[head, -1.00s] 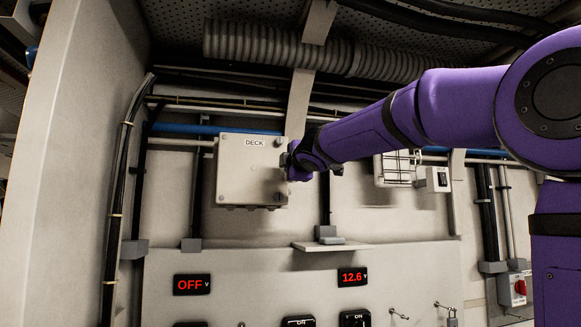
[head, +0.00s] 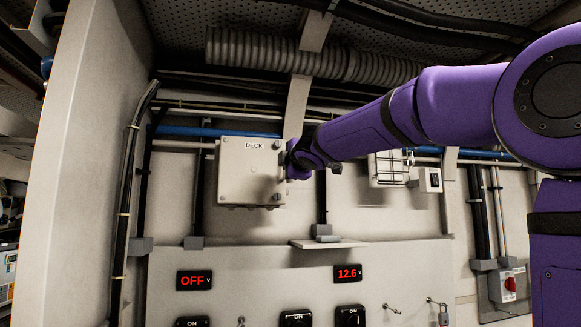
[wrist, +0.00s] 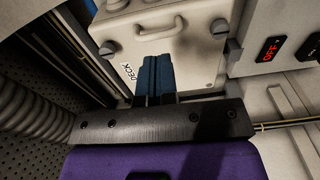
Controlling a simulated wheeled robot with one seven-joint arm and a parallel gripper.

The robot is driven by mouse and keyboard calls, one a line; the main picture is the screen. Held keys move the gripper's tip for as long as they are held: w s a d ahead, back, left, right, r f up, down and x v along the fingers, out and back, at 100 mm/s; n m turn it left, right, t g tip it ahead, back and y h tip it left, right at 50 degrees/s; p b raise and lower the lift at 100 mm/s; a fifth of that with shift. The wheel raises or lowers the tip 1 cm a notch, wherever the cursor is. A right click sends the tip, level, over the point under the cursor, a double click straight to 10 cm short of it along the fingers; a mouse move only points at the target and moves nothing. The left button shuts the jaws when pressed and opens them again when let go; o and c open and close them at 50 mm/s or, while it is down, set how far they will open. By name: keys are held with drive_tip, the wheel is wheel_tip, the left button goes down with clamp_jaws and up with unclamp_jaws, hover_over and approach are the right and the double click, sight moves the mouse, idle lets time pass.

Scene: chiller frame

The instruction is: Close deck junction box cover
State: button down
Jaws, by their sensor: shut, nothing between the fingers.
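The deck junction box (head: 232,190) is a pale box on the back wall, labelled DECK, with round fasteners at its corners. Its cover (head: 235,168) lies over the front; I cannot tell whether it sits fully flush. My gripper (head: 287,160) is at the right edge of the cover, partly hidden by my wrist. In the wrist view the blue fingers of my gripper (wrist: 155,75) are shut together and empty, in front of the cover (wrist: 190,50) beside the DECK label. A handle shows just beyond the fingertips. Contact with the cover is unclear.
A caged lamp (head: 390,168) and a small switch box (head: 430,180) are to the right of my wrist. A small shelf (head: 316,244) and a panel with red displays (head: 194,280) are below. A ribbed duct (head: 300,55) runs above. A pale partition (head: 85,160) stands left.

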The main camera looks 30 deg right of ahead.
drive_tip(key=s+d, duration=0.3)
drive_tip(key=s, duration=0.6)
drive_tip(key=s+a+f+m+g+y, duration=0.1)
drive_tip(key=s+a+f+m+g, duration=0.3)
drive_tip(key=s+f, duration=0.4)
drive_tip(key=s+a+f+m+g+y, duration=0.2)
drive_tip(key=s+f, duration=0.6)
drive_tip(key=f, duration=0.8)
drive_tip(key=s+a+f+m+g+y, duration=0.1)
drive_tip(key=s+a+f+m+g, duration=0.5)
drive_tip(key=s+f+m, duration=0.3)
wheel_tip(320, 180, down, 3)
drive_tip(key=shift+a+f, duration=0.15)
drive_tip(key=shift+a, duration=0.6)
